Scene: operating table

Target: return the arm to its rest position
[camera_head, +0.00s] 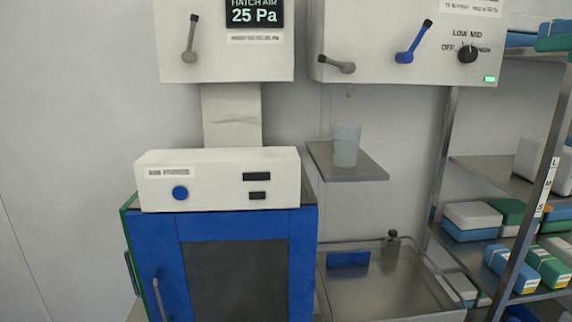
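Neither of my arms nor either gripper shows in the head view. The task names no other object, so nothing of the task's own is visible here.
A blue cabinet (165,260) with a dark window stands at centre left, a white control box (225,192) on top. White panels with levers hang above. A cup (346,147) sits on a small shelf (370,170). A metal basin (375,295) is below; a stocked rack (520,235) stands right.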

